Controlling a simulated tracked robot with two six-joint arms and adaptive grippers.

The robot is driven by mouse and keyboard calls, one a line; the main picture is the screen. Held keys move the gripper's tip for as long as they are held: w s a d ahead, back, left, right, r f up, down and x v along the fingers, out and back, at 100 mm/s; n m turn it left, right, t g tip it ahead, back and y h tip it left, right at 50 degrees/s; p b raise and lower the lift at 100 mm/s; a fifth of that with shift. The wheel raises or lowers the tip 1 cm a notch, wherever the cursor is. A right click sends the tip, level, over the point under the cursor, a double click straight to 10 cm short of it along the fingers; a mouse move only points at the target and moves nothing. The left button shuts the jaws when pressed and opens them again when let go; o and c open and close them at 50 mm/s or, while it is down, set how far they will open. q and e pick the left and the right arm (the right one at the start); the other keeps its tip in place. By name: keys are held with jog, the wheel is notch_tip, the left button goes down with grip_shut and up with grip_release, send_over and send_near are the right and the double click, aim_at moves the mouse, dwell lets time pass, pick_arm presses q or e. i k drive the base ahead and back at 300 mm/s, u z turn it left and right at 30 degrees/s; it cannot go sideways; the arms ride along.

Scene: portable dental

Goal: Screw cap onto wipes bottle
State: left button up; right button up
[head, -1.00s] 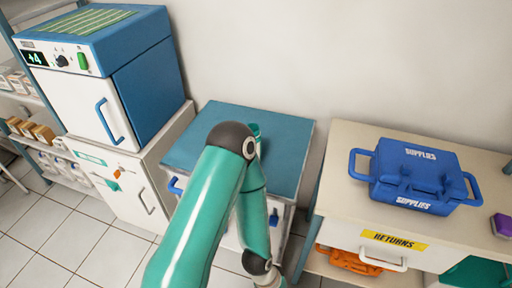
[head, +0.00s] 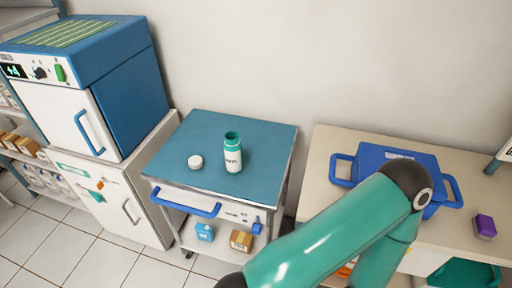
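A green arm of mine comes in from the bottom and bends at the right, in front of the blue supplies box. Neither of my grippers shows in the head view.
A blue supplies box (head: 372,155) stands on the beige counter (head: 316,176) at the right, with a purple item (head: 485,227) beside it. A blue-sided cabinet unit (head: 132,100) stands left. A blue carton (head: 204,232) and a brown box (head: 241,240) sit on the cart's lower shelf.

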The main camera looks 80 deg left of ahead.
aim_at(233, 145)
jog(key=z, duration=0.2)
jog(key=k, duration=2.2)
jog(key=u, duration=1.1)
jog(key=i, duration=1)
